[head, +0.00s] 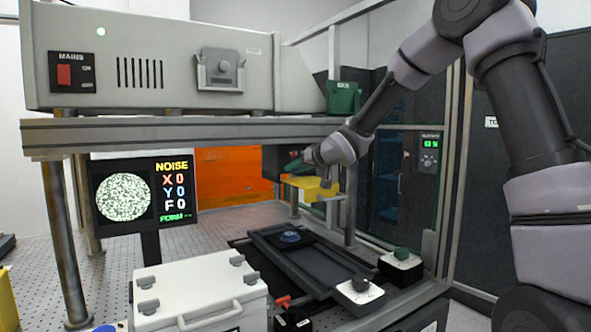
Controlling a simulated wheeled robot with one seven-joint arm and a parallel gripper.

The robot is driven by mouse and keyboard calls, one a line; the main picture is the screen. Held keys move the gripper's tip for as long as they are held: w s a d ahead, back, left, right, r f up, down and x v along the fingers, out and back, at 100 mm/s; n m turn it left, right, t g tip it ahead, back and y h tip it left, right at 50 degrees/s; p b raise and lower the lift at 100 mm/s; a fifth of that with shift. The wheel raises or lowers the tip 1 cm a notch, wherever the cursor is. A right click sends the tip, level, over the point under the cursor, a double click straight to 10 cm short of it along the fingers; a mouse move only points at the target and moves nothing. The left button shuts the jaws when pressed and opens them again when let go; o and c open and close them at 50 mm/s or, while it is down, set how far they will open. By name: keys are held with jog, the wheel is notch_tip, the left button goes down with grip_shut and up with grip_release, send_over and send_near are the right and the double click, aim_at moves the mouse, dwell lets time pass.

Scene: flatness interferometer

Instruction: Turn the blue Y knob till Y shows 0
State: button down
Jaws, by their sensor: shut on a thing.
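The dark screen (146,193) at the left reads NOISE, X 0, Y 0 and F 0, beside a round speckled pattern. My gripper (294,165) is under the instrument's upper deck, just above a yellow block (316,188). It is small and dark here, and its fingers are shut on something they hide. That appears to be the blue Y knob at the yellow block, but I cannot make out its blue. A blue disc (290,237) lies on the black slide (310,260) below, apart from my gripper.
A white lidded case (200,290) stands in front. Posts (64,240) hold the deck (170,130) above my gripper. A red-handled part (283,302) is near the case.

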jog(key=shift+m, duration=0.3)
jog(key=c, duration=0.6)
grip_release()
jog(key=shift+d, duration=0.1)
jog(key=v, duration=1)
jog(key=shift+s+d+r, duration=0.1)
jog(key=shift+s+d, duration=0.1)
jog(key=shift+d, duration=0.05)
dwell(0.9)
